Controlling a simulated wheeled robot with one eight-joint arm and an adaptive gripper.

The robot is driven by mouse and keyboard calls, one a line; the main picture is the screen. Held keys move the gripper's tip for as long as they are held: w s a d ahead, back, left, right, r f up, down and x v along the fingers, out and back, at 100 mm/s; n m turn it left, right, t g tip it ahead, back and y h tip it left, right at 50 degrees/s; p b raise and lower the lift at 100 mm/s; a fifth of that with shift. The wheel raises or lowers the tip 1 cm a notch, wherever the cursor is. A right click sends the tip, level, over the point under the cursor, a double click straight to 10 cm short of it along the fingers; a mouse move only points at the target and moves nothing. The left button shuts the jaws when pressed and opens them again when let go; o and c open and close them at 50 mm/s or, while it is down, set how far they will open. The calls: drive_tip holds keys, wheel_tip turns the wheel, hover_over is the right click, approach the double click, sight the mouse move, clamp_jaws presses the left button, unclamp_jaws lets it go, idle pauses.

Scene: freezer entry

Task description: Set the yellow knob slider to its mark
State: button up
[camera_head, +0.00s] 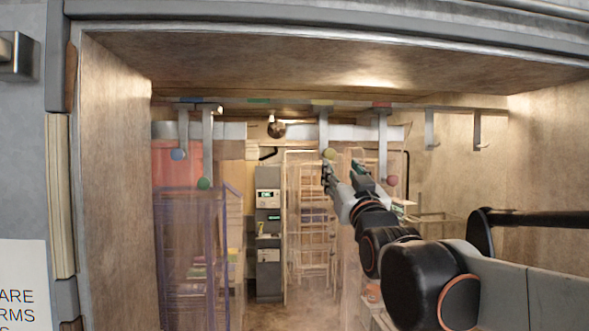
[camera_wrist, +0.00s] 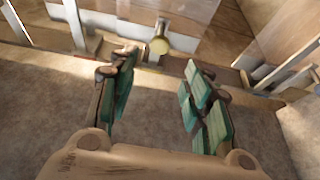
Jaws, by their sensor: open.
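The yellow knob (camera_head: 329,153) hangs at the lower end of a grey slider bar (camera_head: 323,128) from the overhead rail. A yellow patch (camera_head: 322,102) shows on the rail about directly above this bar. My gripper (camera_head: 343,167) is open, with its fingertips close to the yellow knob, which overlaps the left finger's tip in the head view. In the wrist view the yellow knob (camera_wrist: 160,45) appears beyond and between the open green-padded fingers of the gripper (camera_wrist: 159,64). No contact is visible.
A blue knob (camera_head: 177,154) and a green knob (camera_head: 204,183) hang to the left; a red knob (camera_head: 392,180) hangs close to the right of my gripper. Two hooks (camera_head: 430,130) (camera_head: 478,130) are farther right.

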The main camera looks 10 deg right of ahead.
drive_tip(key=shift+f, duration=0.1)
drive_tip(key=s+f+g+b, duration=0.25)
drive_tip(key=f+b, duration=0.35)
drive_tip(key=f, duration=0.7)
drive_tip(key=s+f+g+b, duration=0.2)
drive_tip(key=s+f+b, duration=0.35)
drive_tip(key=f, duration=0.85)
drive_tip(key=s+f+g+b, duration=0.25)
drive_tip(key=f+b, duration=0.55)
drive_tip(key=f, duration=0.5)
drive_tip(key=s+f+g+b, duration=0.2)
drive_tip(key=s+f+b, duration=0.3)
drive_tip(key=f, duration=0.7)
drive_tip(key=s+f+g+b, duration=0.3)
drive_tip(key=s+f+b, duration=0.3)
drive_tip(key=f, duration=0.7)
drive_tip(key=s+f+g+b, duration=0.3)
drive_tip(key=s+f+b, duration=0.3)
drive_tip(key=f, duration=0.7)
drive_tip(key=shift+s, duration=0.3)
